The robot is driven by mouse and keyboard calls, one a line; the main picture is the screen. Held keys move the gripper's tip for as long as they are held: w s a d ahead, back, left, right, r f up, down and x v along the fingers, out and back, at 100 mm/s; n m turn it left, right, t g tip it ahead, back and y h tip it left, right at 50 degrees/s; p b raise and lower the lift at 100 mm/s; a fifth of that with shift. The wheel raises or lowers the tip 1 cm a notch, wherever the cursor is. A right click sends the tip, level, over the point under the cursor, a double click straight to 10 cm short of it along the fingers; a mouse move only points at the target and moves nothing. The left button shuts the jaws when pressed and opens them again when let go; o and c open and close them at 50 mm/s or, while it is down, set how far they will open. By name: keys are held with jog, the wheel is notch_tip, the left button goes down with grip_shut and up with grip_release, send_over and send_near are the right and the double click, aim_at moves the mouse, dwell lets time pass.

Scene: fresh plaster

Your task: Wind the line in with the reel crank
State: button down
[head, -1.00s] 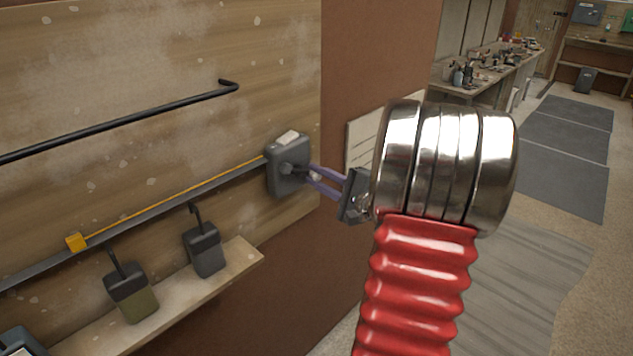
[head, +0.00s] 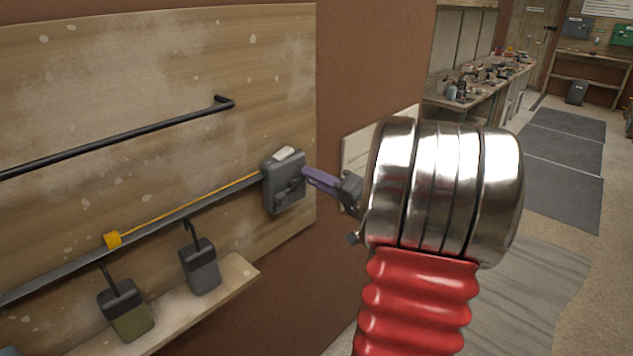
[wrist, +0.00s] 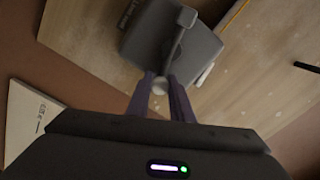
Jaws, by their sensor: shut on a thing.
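The reel (head: 284,184) is a dark grey box on the wooden wall panel, at the right end of a dark rail. The yellow line (head: 190,204) runs left from the reel along the rail to a small yellow block (head: 113,240).
A black bar (head: 120,137) crosses the panel above the rail. Below, a wooden shelf (head: 235,275) bears dark boxes with hooked handles (head: 200,270). A cluttered bench (head: 485,85) and grey floor mats (head: 560,160) lie at the back right.

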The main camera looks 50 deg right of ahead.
jog(key=shift+a+n, duration=0.2)
jog(key=shift+n, duration=0.2)
jog(key=c, duration=1.9)
grip_release()
jog(key=o, duration=0.3)
jog(key=shift+o, duration=0.2)
jog(key=shift+d, duration=0.1)
jog(key=shift+s, duration=0.1)
jog(key=s, duration=1.3)
jog(key=shift+s+d, duration=0.15)
jog(key=shift+s, duration=0.15)
